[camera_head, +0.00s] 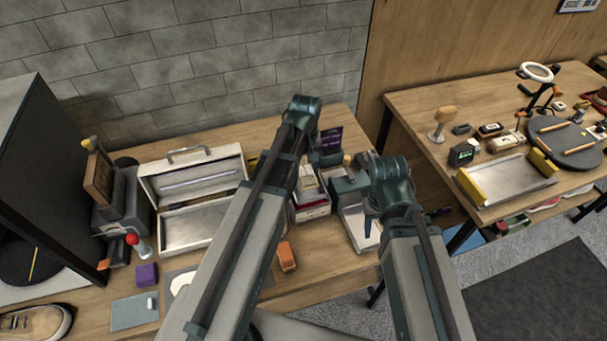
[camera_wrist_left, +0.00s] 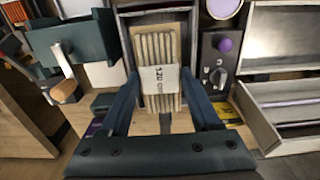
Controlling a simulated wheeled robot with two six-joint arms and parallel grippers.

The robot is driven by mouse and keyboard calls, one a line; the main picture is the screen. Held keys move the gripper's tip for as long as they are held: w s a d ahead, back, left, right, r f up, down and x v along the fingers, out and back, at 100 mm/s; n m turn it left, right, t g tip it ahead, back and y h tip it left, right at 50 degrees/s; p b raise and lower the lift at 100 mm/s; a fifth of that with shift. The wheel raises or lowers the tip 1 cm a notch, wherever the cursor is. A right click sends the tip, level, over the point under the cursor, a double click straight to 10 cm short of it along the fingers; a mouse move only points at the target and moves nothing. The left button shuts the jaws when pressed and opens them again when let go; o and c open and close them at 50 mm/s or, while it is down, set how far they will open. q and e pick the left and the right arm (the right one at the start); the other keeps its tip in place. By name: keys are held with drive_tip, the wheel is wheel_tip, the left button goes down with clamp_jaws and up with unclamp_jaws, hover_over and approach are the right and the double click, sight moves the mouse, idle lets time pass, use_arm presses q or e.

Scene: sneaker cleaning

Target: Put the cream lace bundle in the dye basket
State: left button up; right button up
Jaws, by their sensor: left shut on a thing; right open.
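The cream lace bundle (camera_wrist_left: 159,50) shows in the left wrist view as parallel cream strands with a white paper band marked 120. My left gripper (camera_wrist_left: 160,82) is shut on it, one dark finger on each side of the band. In the head view, my left gripper (camera_head: 324,156) is above the middle of the left table, partly hidden by its arm. My right gripper (camera_head: 350,188) is close to its right, open. A dark-rimmed container (camera_wrist_left: 189,12) lies behind the bundle's far end; I cannot tell for certain whether it is the dye basket.
An open metal case (camera_head: 193,222) stands left of the grippers. A box with a purple knob (camera_wrist_left: 224,45) is right of the bundle in the wrist view. An orange block (camera_head: 287,256) lies near the front edge. A second table (camera_head: 420,105) is at right.

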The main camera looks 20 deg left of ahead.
sight(305, 170)
use_arm(q)
wheel_tip(305, 170, down, 4)
drive_tip(key=b, duration=0.3)
drive_tip(key=shift+a+r, duration=0.1)
drive_tip(key=shift+r, duration=0.25)
drive_tip(key=o, duration=1.2)
